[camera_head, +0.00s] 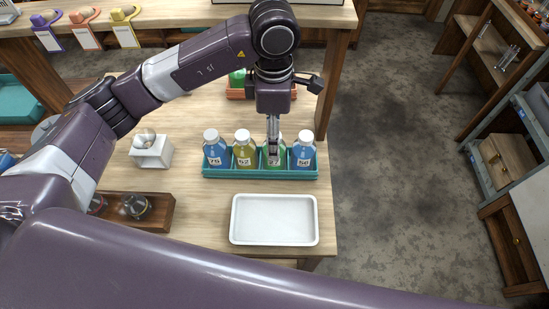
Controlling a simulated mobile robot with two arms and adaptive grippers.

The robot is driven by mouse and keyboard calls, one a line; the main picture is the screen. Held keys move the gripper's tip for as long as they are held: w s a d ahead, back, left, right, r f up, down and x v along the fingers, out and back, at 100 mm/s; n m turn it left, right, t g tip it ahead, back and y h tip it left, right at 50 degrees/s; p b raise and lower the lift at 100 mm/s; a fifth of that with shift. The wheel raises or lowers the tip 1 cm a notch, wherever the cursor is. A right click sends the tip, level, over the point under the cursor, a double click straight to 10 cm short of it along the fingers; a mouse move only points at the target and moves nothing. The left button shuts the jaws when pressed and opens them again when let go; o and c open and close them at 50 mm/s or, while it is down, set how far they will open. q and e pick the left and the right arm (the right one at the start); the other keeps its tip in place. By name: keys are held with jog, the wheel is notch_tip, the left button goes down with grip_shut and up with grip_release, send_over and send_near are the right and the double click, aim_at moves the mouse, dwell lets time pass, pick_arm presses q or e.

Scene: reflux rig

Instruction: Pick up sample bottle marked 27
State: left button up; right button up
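The bottle marked 27 (275,162) is green and stands upright in a teal rack (260,173), third from the left. My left gripper (272,150) points straight down at this bottle. Its fingers overlap the bottle's neck and upper body in the picture and hide most of its cap. I see the fingers nearly edge-on, so I cannot tell whether they touch the bottle or are closed on it. My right gripper is not in view.
Blue bottle 75 (215,150), yellow bottle 52 (243,152) and blue bottle 56 (303,151) share the rack. An empty white tray (274,238) lies in front. A white holder (151,152) and a wooden block (158,214) stand left. An orange rack (235,93) is behind.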

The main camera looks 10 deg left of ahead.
pick_arm(q)
jog(key=shift+f+p, duration=0.3)
jog(key=shift+f, duration=0.4)
jog(key=f, duration=0.1)
jog(key=f+p, duration=0.1)
jog(key=f, duration=0.1)
jog(key=f+p, duration=0.1)
jog(key=f, duration=0.1)
jog(key=shift+w+f, duration=0.2)
jog(key=shift+w, duration=0.15)
jog(key=shift+f, duration=0.55)
jog(key=c, duration=1.5)
jog(key=shift+c, duration=0.3)
jog(key=shift+w+r, duration=0.1)
jog(key=shift+r, duration=0.1)
